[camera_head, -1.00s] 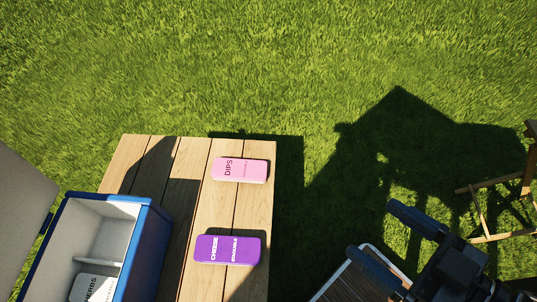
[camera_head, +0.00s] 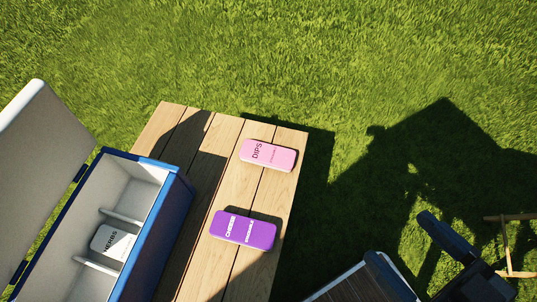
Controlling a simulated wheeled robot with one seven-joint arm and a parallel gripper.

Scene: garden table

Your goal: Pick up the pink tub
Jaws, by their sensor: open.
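The pink tub (camera_head: 268,155), marked DIPS, lies flat on the wooden table (camera_head: 209,176) near its far right corner. My gripper (camera_head: 440,262) is at the lower right, off the table's right side and well apart from the tub. Only part of it shows at the frame's lower edge. It is open, and nothing shows between its fingers.
A purple tub (camera_head: 243,230) marked CHEESE lies nearer on the table. An open blue cooler (camera_head: 163,221) with dividers stands at the left, holding a white HERBS tub (camera_head: 112,242). A slatted wooden surface (camera_head: 362,286) is at the lower right. Grass surrounds the table.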

